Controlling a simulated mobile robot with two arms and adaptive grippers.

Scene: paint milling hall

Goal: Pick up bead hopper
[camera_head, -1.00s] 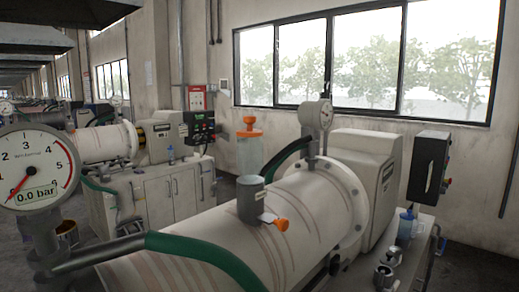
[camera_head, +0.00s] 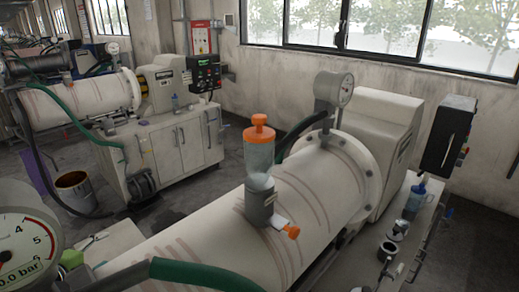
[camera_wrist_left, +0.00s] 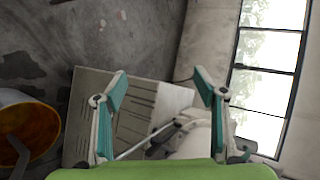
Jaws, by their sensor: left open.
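The bead hopper (camera_head: 259,153) is a clear cylinder with an orange cap. It stands upright in a grey inlet port (camera_head: 261,206) on top of the cream mill drum (camera_head: 320,185), mid-picture in the head view. An orange-handled slide (camera_head: 286,228) sticks out of the port. My left gripper (camera_head: 90,244) shows only partly at the lower left of the head view, well apart from the hopper. In the left wrist view its teal fingers (camera_wrist_left: 160,80) are spread with nothing between them. I cannot make out the hopper there. My right gripper is out of sight.
A pressure gauge (camera_head: 25,245) blocks the lower left corner. A green hose (camera_head: 205,275) crosses the near drum. Another gauge (camera_head: 339,90) rises behind the hopper. A side bench (camera_head: 425,215) holds a blue bottle (camera_head: 416,195). A bucket (camera_head: 75,188) stands on the floor.

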